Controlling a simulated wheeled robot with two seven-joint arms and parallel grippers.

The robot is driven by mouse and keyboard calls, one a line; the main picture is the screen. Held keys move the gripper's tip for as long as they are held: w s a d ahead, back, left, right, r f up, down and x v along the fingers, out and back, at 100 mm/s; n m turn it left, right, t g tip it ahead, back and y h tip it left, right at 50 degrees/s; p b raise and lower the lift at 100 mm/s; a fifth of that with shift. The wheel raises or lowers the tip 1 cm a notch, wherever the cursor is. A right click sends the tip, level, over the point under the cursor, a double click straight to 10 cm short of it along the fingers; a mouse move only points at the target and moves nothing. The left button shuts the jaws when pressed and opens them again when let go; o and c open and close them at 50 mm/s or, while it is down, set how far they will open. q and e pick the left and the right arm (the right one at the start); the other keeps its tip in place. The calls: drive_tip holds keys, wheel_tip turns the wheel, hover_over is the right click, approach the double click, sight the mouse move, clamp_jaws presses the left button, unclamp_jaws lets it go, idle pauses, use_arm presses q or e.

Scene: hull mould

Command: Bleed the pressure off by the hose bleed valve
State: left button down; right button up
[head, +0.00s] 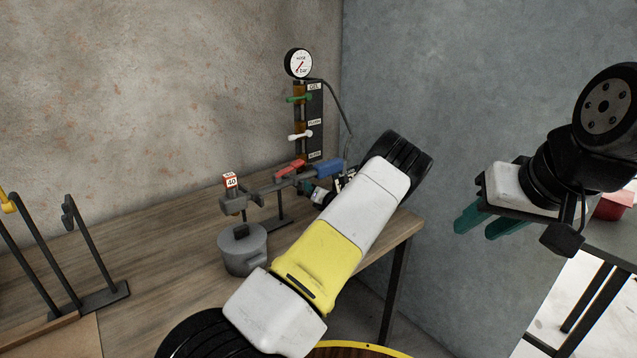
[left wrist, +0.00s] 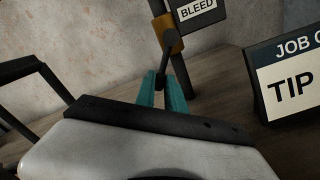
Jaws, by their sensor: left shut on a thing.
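The hose valve stand (head: 315,110) stands at the back of the bench by the corner. Its round gauge (head: 298,64) has a red needle pointing lower left; the reading is too small to trust. The BLEED label (left wrist: 198,8) shows in the left wrist view beside a brass valve body (left wrist: 170,34). A dark lever (left wrist: 168,42) runs down from that body between the teal fingers of my left gripper (left wrist: 163,84), which is shut on it. In the head view my left arm hides this gripper. My right gripper (head: 474,228) is open and empty at right.
Green (head: 298,99) and white (head: 300,135) handles are above. A red piece (head: 290,168) and a blue piece (head: 330,168) lie near the stand's foot. A grey pot (head: 243,248) and a block marked 40 (head: 231,181) are nearby. A job card (left wrist: 290,80) stands close right.

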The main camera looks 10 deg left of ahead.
idle(0.5)
use_arm(q)
drive_tip(key=m, duration=0.1)
drive_tip(key=s+r+m, duration=0.1)
drive_tip(key=shift+a+m, duration=0.25)
drive_tip(key=shift+m, duration=0.15)
drive_tip(key=m, duration=0.2)
drive_tip(key=r+m, duration=0.1)
drive_tip(key=shift+s+a+r, duration=0.1)
drive_tip(key=shift+s+a, duration=0.2)
drive_tip(key=c, duration=1.4)
unclamp_jaws()
drive_tip(key=v, duration=0.7)
drive_tip(key=shift+s+d, duration=0.25)
drive_tip(key=shift+d, duration=0.05)
